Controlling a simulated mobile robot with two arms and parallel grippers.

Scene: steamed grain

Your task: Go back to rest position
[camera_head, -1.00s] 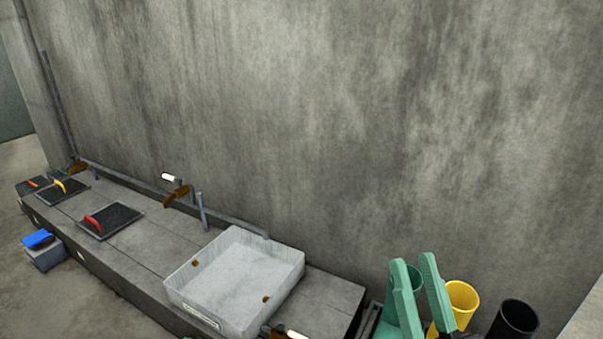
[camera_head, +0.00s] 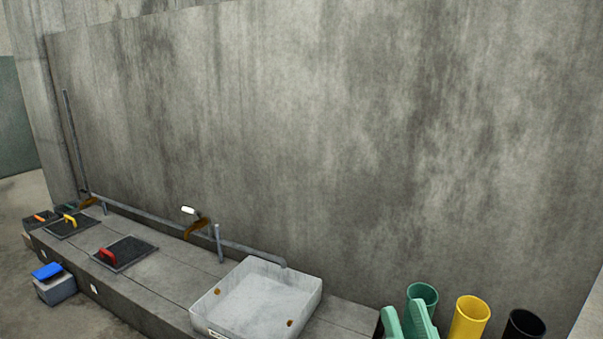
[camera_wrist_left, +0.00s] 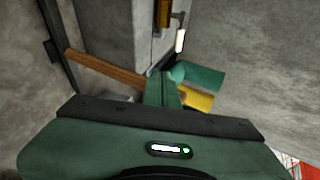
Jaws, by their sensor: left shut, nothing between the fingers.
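My right gripper (camera_head: 407,320) shows at the bottom edge of the head view. Its two green fingers stand apart with a gap between them, and I see nothing held there; the rest of it is cut off. My left gripper (camera_wrist_left: 162,92) shows in the left wrist view. Its green fingers are together and hold nothing. A green cylinder (camera_wrist_left: 205,79) and a yellow cylinder (camera_wrist_left: 198,100) show just beyond and to the right of those fingertips; whether they touch is unclear.
A low concrete ledge (camera_head: 180,275) runs along the wall (camera_head: 300,130). It bears a white tub (camera_head: 258,300) and trays with red (camera_head: 107,257) and yellow (camera_head: 70,221) handles. Green (camera_head: 422,293), yellow (camera_head: 470,317) and black (camera_head: 523,326) cylinders stand at right.

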